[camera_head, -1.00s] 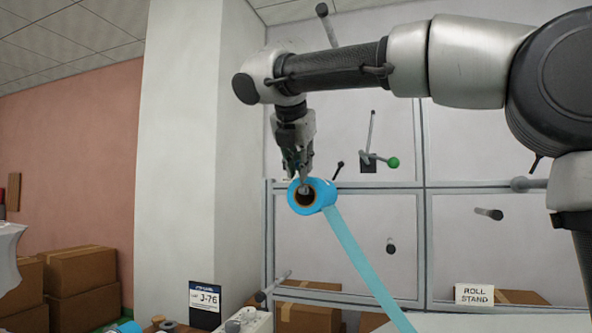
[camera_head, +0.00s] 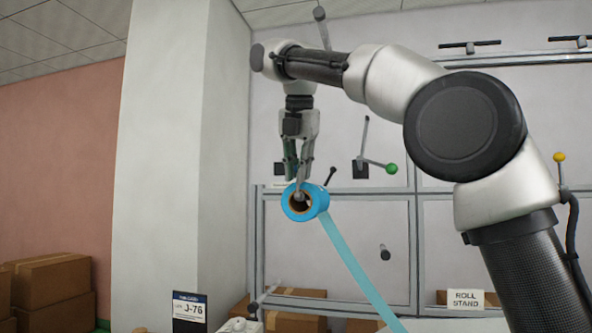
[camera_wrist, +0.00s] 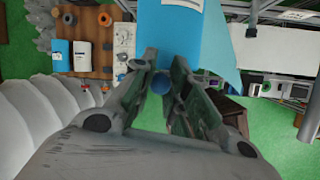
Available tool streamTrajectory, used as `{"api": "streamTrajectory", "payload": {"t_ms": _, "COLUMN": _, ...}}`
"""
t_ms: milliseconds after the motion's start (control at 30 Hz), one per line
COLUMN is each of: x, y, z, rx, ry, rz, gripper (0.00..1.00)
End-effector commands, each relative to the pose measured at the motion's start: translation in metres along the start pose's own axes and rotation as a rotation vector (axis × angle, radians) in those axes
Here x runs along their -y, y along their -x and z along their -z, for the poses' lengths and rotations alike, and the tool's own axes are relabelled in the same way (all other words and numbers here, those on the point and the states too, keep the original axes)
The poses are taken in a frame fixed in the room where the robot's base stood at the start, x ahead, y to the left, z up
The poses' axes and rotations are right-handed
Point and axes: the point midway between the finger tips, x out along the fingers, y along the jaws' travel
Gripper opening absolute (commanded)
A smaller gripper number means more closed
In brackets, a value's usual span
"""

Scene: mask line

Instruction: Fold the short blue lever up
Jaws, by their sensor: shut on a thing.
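A blue roll (camera_head: 318,202) with a brown core and a loose light-blue strip hangs on the wall frame in the head view. My gripper (camera_head: 300,184) points down at the roll's near end. In the wrist view my fingertips close around a small round blue knob (camera_wrist: 162,83), which I take as the end of the short blue lever. The blue sheet of the roll (camera_wrist: 180,35) lies just beyond it. In the head view my fingers hide the knob, and a grey piece shows between them and the core. The lever's angle cannot be told.
A lever with a green knob (camera_head: 391,168) is on the wall to the right, and a yellow-knobbed one (camera_head: 559,157) farther right. A bare peg (camera_head: 385,252) juts out below. A "ROLL STAND" sign (camera_head: 466,299) and boxes (camera_head: 52,290) stand low.

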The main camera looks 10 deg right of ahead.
Motion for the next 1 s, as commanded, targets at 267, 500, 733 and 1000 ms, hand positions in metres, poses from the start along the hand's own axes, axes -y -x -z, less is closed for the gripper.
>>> {"api": "streamTrajectory", "payload": {"t_ms": 267, "x": -0.001, "y": -0.001, "z": -0.001, "rx": 0.001, "ry": -0.001, "rz": 0.000, "gripper": 0.21}}
{"api": "streamTrajectory", "payload": {"t_ms": 500, "x": 0.000, "y": -0.001, "z": 0.000, "rx": 0.001, "ry": -0.001, "rz": 0.000, "gripper": 0.40}}
{"api": "streamTrajectory", "payload": {"t_ms": 733, "x": -0.001, "y": 0.002, "z": 0.000, "rx": 0.001, "ry": -0.001, "rz": 0.000, "gripper": 0.40}}
{"api": "streamTrajectory", "payload": {"t_ms": 1000, "x": -0.002, "y": 0.028, "z": -0.001, "rx": 0.001, "ry": -0.002, "rz": -0.002, "gripper": 0.40}}
